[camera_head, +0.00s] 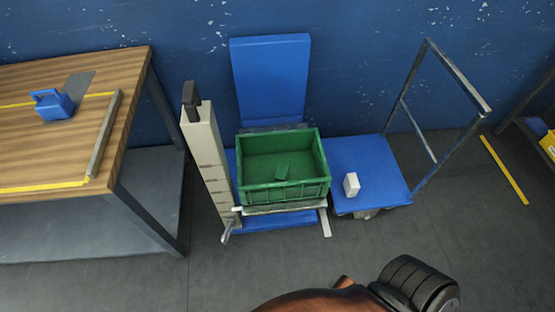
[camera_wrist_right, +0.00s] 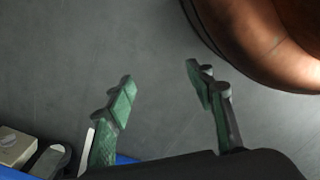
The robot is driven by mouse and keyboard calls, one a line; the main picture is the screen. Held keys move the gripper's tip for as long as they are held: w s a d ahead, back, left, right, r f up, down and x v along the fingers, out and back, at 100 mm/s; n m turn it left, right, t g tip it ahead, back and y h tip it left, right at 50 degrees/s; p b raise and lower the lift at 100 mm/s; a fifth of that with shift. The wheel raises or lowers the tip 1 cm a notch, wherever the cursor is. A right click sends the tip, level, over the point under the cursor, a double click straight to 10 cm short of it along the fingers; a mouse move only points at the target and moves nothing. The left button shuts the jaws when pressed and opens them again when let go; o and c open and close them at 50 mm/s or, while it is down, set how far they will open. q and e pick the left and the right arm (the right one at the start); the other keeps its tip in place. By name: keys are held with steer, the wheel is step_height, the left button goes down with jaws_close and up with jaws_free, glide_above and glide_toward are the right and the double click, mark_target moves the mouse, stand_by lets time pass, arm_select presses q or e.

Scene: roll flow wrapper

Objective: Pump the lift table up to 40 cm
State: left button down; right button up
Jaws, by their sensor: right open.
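A low blue platform (camera_head: 372,178) with a tall grey tubular push handle (camera_head: 462,78) stands at the right of the middle in the head view; it looks like the lift table. A small white block (camera_head: 351,184) sits on it, and its underside is mostly hidden. To its left, a green crate (camera_head: 325,185) rests on a blue unit with a pale upright column (camera_head: 206,150) and black top handle (camera_head: 190,100). My right gripper (camera_wrist_right: 162,80) is open and empty over the grey floor in the right wrist view. My left gripper is not in view.
A wooden workbench (camera_head: 60,140) at the left carries a blue tool (camera_head: 52,104). A blue wall (camera_head: 350,50) closes off the back. The grey floor (camera_head: 480,240) is clear at the front right, with a yellow line (camera_head: 504,170).

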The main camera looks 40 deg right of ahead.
jaws_close()
stand_by(0.4)
stand_by(1.2)
